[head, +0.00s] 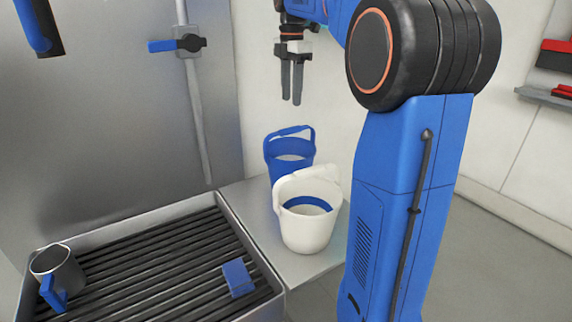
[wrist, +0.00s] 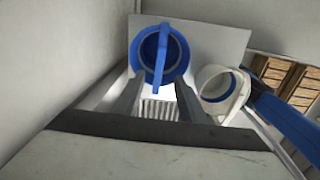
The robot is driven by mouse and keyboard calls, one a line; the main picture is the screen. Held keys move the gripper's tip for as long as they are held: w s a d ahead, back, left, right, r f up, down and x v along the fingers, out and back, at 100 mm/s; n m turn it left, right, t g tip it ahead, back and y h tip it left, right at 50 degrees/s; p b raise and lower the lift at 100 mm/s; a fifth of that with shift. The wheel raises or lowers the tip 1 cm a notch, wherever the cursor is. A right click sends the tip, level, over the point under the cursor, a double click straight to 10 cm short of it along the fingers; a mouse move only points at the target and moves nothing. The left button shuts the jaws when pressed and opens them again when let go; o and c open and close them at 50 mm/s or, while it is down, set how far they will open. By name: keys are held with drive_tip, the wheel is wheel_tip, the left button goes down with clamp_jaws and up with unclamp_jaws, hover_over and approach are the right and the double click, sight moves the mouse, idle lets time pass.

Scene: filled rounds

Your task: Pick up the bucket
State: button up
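A blue bucket (head: 280,164) stands on a light grey shelf with its handle raised. In the wrist view the fingers of my gripper (wrist: 158,88) are apart. There the blue bucket (wrist: 178,72) lies ahead between and beyond the fingertips, with its handle crossing its mouth. The white bucket (wrist: 240,97) is to the right of the right finger.
A slatted tray or sink (head: 160,275) adjoins the shelf (head: 265,228) on the left. It holds a metal mug with a blue handle (head: 58,270) and a blue block (head: 238,278). A grey wall panel carries a pipe with a blue-handled valve (head: 178,44). Floor is open at right.

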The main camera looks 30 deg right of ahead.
wheel_tip(320, 180, down, 17)
drive_tip(key=shift+a+r, duration=0.15)
drive_tip(key=shift+r, duration=0.05)
clamp_jaws()
idle(0.6)
